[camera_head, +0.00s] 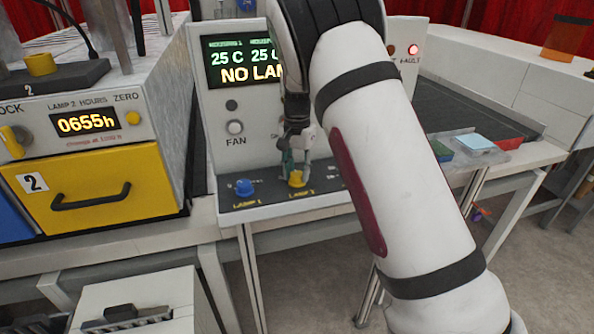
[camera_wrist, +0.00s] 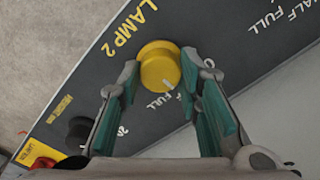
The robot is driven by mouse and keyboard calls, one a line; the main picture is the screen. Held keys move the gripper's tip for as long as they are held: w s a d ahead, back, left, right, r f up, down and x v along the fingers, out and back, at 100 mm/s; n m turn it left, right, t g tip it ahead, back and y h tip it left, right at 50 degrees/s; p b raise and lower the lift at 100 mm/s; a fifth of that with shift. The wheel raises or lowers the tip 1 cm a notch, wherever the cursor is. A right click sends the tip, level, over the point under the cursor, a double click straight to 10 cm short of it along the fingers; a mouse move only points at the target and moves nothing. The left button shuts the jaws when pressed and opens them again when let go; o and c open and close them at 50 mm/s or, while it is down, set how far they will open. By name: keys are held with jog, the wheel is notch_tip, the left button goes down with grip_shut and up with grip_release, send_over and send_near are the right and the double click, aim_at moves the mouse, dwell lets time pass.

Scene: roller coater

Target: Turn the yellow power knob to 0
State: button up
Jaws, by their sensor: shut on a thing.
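The yellow power knob (camera_head: 296,179) sits on the dark lower strip of the control panel, above a yellow lamp label. It also shows in the wrist view (camera_wrist: 159,63), beside the "LAMP 2" lettering. My gripper (camera_head: 297,165) reaches down to it from above. In the wrist view, my gripper's (camera_wrist: 160,75) green-padded fingertips stand on either side of the knob and are shut on it. A pale pointer mark on the knob's lower edge lies near the word "FULL". Other scale lettering is partly hidden by the right finger.
A blue knob (camera_head: 245,188) is left of the yellow one. In the wrist view, a black knob (camera_wrist: 79,129) and a red one (camera_wrist: 43,163) lie lower left. A yellow drawer (camera_head: 95,190) stands left; my arm hides the panel's right part.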

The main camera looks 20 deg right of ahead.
aim_at(297, 173)
jog(key=n+b, duration=0.2)
jog(key=n, duration=0.2)
jog(key=shift+n, duration=0.4)
jog(key=shift+n+b, duration=0.6)
jog(key=shift+n, duration=1.2)
jog(key=o, duration=1.1)
jog(key=shift+o, duration=0.2)
jog(key=shift+r, duration=0.1)
notch_tip(297, 173, up, 12)
